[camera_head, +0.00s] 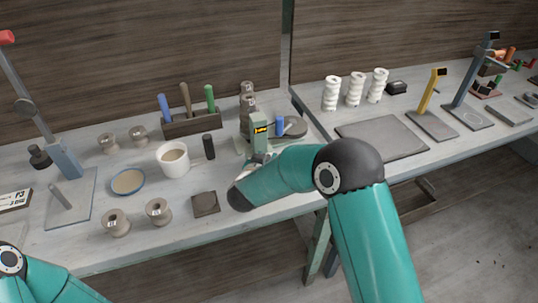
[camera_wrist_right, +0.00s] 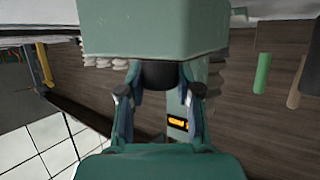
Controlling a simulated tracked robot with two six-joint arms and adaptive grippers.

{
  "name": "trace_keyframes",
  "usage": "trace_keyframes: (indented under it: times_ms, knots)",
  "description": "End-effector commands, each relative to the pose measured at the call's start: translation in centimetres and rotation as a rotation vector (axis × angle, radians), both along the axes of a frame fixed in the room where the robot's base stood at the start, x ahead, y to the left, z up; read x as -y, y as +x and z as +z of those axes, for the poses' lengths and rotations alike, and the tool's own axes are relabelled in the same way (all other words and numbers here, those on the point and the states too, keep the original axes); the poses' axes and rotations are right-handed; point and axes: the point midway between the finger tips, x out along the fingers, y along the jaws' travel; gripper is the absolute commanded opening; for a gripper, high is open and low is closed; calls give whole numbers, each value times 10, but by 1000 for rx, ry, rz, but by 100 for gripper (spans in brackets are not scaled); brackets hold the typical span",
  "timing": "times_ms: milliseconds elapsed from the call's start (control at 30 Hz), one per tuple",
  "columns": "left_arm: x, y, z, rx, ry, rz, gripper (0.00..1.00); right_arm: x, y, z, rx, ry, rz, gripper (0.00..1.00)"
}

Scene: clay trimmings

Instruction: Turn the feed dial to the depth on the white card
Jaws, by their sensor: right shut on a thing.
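The green device (camera_head: 258,138) stands at the back of the bench, right of the tool holder, with a small yellow-on-black display (camera_head: 261,130). In the right wrist view the display (camera_wrist_right: 178,123) also shows, but its reading is too small to tell. The black feed dial (camera_wrist_right: 160,73) sits against the green housing (camera_wrist_right: 155,30). My right gripper (camera_wrist_right: 160,88) is shut on the dial, one finger on each side. My right arm hides the dial in the head view. The white card (camera_head: 14,200) lies at the far left, cut by the frame edge, with black writing. My left gripper is out of view.
A white cup (camera_head: 173,160), a black cylinder (camera_head: 208,147) and a dark square block (camera_head: 205,204) stand left of the device. A blue cylinder (camera_head: 280,125) is close on its right. Several spools stand around. A grey board (camera_head: 382,138) lies further right.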

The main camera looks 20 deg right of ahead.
Motion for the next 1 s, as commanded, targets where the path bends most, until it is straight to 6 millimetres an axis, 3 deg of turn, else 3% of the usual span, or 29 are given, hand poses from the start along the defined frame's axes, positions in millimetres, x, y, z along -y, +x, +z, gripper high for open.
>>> trace_keyframes:
  times_ms: [467, 500, 633, 1000]
  knots:
    - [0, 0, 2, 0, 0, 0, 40, 0, 1, 2, 6, 1, -19, 0]
    - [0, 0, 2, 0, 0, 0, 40, 0, 1, 2, 7, 0, -19, 35]
    - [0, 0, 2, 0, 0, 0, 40, 0, 1, 2, 6, 0, -18, 57]
    - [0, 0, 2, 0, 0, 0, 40, -2, -1, 2, 3, 0, -17, 60]
